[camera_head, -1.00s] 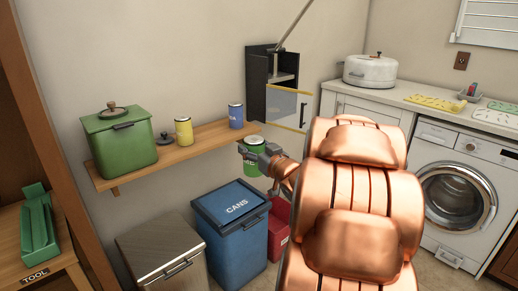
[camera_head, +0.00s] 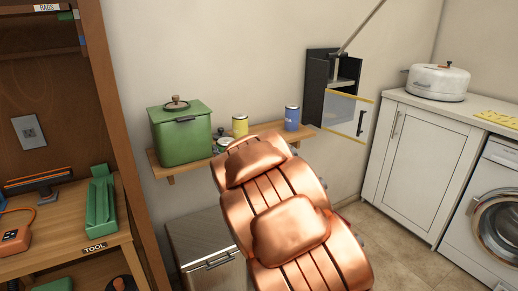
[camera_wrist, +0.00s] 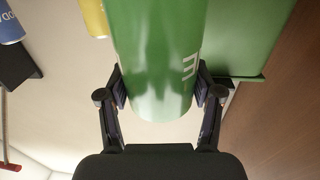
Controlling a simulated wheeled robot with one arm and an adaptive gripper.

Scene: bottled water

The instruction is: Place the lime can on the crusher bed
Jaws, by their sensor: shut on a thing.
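The lime can (camera_wrist: 155,60) is green with white lettering and fills the middle of the wrist view. My gripper (camera_wrist: 160,88) is shut on it, one finger on each side. The can crusher (camera_head: 318,85) is a dark wall-mounted box with a long lever, to the right of the shelf. Its clear, yellow-framed door (camera_head: 346,116) stands open. The crusher bed (camera_head: 345,84) is partly visible inside. My gripper is left of the crusher.
The wooden shelf (camera_head: 165,165) holds a green bin (camera_head: 182,135), a yellow can (camera_head: 240,125) and a blue can (camera_head: 292,118). A metal-topped bin (camera_head: 205,245) stands below. A white cabinet (camera_head: 420,165) is at right, a tool bench (camera_head: 95,245) at left.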

